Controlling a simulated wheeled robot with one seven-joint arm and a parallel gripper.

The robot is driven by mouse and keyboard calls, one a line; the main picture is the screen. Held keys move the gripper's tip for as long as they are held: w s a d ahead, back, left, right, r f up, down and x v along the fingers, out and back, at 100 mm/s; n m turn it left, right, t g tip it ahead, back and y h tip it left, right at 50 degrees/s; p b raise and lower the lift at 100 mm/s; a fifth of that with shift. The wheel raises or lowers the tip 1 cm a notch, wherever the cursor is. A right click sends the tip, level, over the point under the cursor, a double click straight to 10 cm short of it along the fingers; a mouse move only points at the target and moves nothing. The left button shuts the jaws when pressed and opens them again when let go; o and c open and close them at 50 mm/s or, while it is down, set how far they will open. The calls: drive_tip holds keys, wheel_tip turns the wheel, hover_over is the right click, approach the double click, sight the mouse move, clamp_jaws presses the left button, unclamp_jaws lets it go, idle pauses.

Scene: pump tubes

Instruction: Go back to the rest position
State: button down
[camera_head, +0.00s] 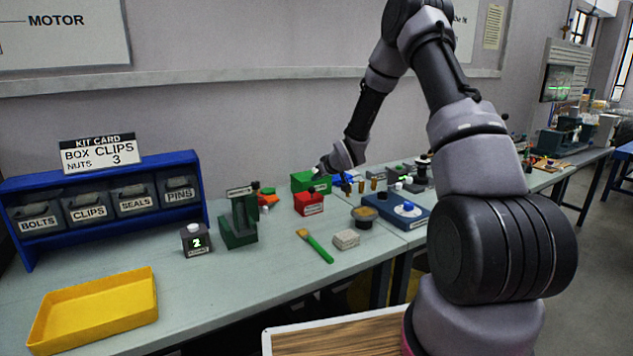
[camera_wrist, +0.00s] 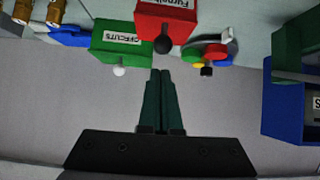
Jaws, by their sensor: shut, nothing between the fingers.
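My gripper (camera_wrist: 161,74) shows in the wrist view as two dark green fingers pressed together, shut and empty. Below the fingertips in that picture is bare grey. In the head view my arm bends down to the back middle of the bench, and the fingertips are too small to make out. A green box (camera_wrist: 120,42) and a red box (camera_wrist: 166,14) lie just beyond the fingertips in the wrist view, seen upside down. In the head view the green box (camera_head: 309,181) and the red box (camera_head: 309,204) stand near my wrist.
A blue rack (camera_head: 105,165) with labelled bins and a yellow tray (camera_head: 95,308) fill the left of the bench. A green-handled brush (camera_head: 318,247), a whitish block (camera_head: 346,239) and a blue block (camera_head: 400,207) lie in the middle. Small brass cylinders (camera_head: 373,184) stand behind.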

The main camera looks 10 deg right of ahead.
drive_tip(key=s+d, duration=0.2)
drive_tip(key=s, duration=0.4)
drive_tip(key=s+d+r+m+g+h, duration=0.1)
drive_tip(key=s+d+r+m+h, duration=0.1)
drive_tip(key=s+r, duration=0.65)
drive_tip(key=s+d+r+m+h, duration=0.15)
drive_tip(key=s+r, duration=0.25)
drive_tip(key=r, duration=0.9)
drive_tip(key=s+a+r+m, duration=0.1)
drive_tip(key=s+r, duration=0.2)
drive_tip(key=s, duration=0.6)
drive_tip(key=s+r+m+g+y, duration=0.1)
drive_tip(key=s+r+m, duration=0.1)
drive_tip(key=s, duration=0.6)
drive_tip(key=s+a+r+m+y, duration=0.1)
drive_tip(key=s+r, duration=0.3)
drive_tip(key=s, duration=0.5)
drive_tip(key=shift+s+a+r+m+g, duration=0.35)
drive_tip(key=shift+m+g, duration=0.05)
drive_tip(key=shift+m, duration=0.05)
